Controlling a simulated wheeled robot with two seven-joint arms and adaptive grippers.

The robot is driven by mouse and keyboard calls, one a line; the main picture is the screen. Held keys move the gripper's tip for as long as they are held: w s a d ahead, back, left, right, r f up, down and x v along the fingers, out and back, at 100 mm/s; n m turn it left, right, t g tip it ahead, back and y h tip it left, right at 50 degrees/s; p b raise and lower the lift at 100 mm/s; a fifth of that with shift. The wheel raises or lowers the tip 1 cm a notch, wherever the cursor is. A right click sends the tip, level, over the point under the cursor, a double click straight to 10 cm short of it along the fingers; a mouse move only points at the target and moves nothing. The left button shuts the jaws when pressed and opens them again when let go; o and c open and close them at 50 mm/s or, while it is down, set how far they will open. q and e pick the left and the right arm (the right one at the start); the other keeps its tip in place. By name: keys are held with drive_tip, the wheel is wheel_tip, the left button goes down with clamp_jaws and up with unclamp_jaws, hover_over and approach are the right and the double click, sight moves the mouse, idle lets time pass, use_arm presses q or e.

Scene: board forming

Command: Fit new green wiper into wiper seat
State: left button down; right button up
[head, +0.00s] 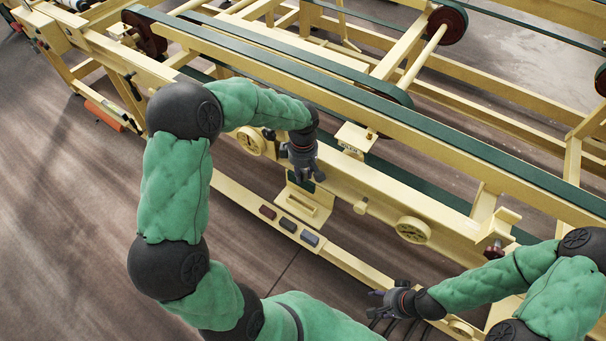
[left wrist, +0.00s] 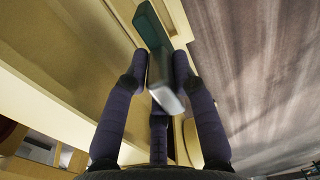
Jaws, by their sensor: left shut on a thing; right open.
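My left gripper (head: 303,172) is shut on the green wiper, which has a grey block end and a dark green part. In the left wrist view the wiper (left wrist: 151,28) stands out between the fingers (left wrist: 158,85). In the head view its dark green part (head: 304,184) shows just below the fingertips, at the cream wiper seat (head: 310,208) on the machine's side. I cannot tell whether the wiper touches the seat. My right gripper (head: 376,302) is open and empty at the lower right, apart from the seat.
A red-brown block (head: 267,212), a dark grey block (head: 288,225) and a blue-grey block (head: 309,239) lie on the low cream rail (head: 345,262). The cream frame with a green belt (head: 370,98) runs behind. A labelled cream bracket (head: 352,138) stands right of my left gripper.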

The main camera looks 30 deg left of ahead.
idle(0.3)
use_arm(q)
wheel_tip(320, 180, down, 10)
drive_tip(key=b, duration=0.7)
drive_tip(key=shift+b, duration=0.4)
idle(1.6)
drive_tip(key=shift+f+b, duration=0.5)
drive_tip(key=shift+f, duration=0.6)
drive_tip(key=shift+f, duration=0.95)
drive_tip(key=c, duration=0.9)
unclamp_jaws()
drive_tip(key=shift+c, duration=0.2)
